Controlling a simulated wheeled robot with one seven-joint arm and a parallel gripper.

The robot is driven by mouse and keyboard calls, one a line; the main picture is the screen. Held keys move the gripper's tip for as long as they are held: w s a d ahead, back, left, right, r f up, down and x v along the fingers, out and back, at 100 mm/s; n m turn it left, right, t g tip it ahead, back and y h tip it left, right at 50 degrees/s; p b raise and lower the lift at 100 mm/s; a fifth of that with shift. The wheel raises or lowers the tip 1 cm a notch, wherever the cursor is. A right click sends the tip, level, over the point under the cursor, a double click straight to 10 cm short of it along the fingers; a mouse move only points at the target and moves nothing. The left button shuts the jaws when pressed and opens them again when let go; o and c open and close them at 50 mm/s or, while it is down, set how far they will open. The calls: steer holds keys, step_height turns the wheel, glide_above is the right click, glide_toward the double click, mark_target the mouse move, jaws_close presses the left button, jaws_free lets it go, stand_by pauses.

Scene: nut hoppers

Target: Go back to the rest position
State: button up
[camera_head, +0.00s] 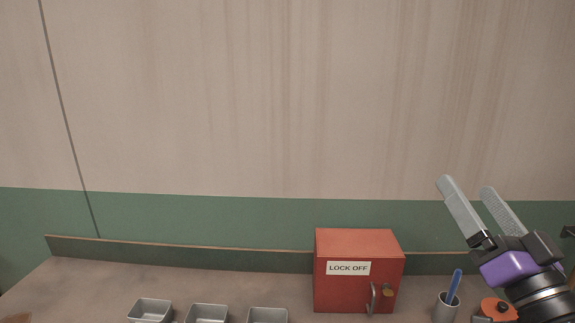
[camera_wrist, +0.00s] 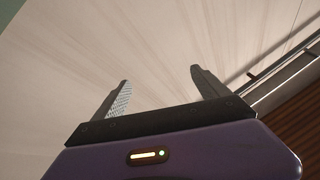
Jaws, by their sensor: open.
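My gripper (camera_head: 466,186) is at the right side of the head view, raised above the bench with its two grey fingers pointing up and to the left. The fingers are apart with nothing between them. In the wrist view my gripper (camera_wrist: 162,78) also shows both fingers spread and empty, against a pale wall. It touches nothing that I can see.
A red box marked LOCK OFF (camera_head: 358,270) stands on the bench (camera_head: 80,283). Small metal trays (camera_head: 206,312) line the front edge. A grey cup (camera_head: 445,308) with a blue-handled tool (camera_head: 454,285) and an orange object (camera_head: 497,309) sit below my gripper. The space above the bench is clear.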

steer(key=s+a+f+n+g+h, duration=0.1)
steer(key=s+a+f+g, duration=0.1)
steer(key=s+f, duration=0.8)
steer(key=s+a+f+g+h, duration=0.1)
steer(key=s+a+f+g, duration=0.2)
steer(key=s+f, duration=0.8)
steer(key=s+a+f+n+g, duration=0.1)
steer(key=s+a+f+g, duration=0.2)
steer(key=s+f, duration=0.8)
steer(key=s, duration=0.6)
steer(key=shift+f+n+h, duration=0.15)
steer(key=shift+n+h, duration=0.15)
steer(key=shift+h, duration=0.1)
